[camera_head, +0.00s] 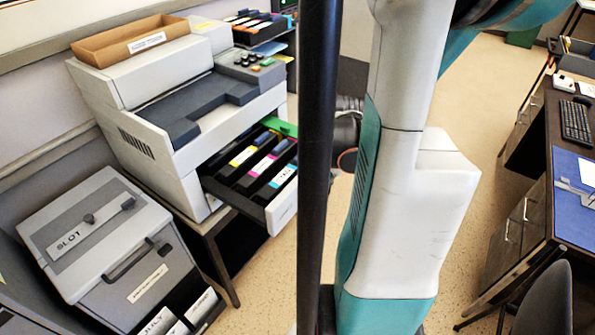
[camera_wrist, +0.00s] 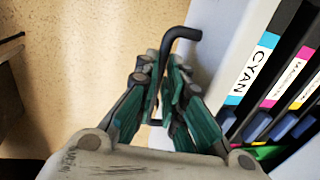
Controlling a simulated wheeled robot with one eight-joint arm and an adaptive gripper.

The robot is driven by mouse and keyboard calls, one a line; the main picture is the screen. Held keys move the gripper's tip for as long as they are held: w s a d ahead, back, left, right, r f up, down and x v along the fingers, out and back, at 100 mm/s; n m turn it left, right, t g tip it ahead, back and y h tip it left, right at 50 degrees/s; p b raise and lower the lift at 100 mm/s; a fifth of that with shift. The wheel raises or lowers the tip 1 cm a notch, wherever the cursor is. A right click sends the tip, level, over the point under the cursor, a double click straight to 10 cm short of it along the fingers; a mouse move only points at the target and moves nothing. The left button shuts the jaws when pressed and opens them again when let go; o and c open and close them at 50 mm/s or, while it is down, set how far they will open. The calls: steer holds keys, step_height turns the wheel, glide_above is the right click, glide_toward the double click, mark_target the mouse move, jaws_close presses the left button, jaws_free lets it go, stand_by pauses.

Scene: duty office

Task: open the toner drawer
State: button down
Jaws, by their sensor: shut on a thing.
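The toner drawer (camera_head: 281,207) is pulled out from the front of the grey printer (camera_head: 190,110). Several black toner cartridges with coloured labels lie in it; a cyan-labelled one (camera_wrist: 255,70) shows in the wrist view. In the wrist view, the pale drawer front (camera_wrist: 213,65) is beside my gripper (camera_wrist: 166,72). My gripper is shut on the dark bar handle (camera_wrist: 182,34), whose bent end sticks out past the fingers. In the head view, the handle and the fingertips are hidden behind the dark pole and my arm.
An open cardboard tray (camera_head: 130,40) sits on the printer. A grey box marked SLOT (camera_head: 95,225) stands at the lower left. A desk with a keyboard (camera_head: 576,122) and a dark chair (camera_head: 545,300) are at the right. Speckled floor (camera_head: 262,290) is bare before the drawer.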

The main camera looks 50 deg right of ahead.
steer(key=s+d, duration=0.1)
steer(key=s, duration=1.2)
steer(key=c, duration=2)
jaws_free()
steer(key=shift+d, duration=0.1)
steer(key=shift+o, duration=0.2)
steer(key=shift+r, duration=0.15)
step_height(320, 180, up, 8)
steer(key=s, duration=0.1)
steer(key=shift+s+f, duration=0.25)
steer(key=shift+s, duration=0.1)
steer(key=shift+f, duration=0.1)
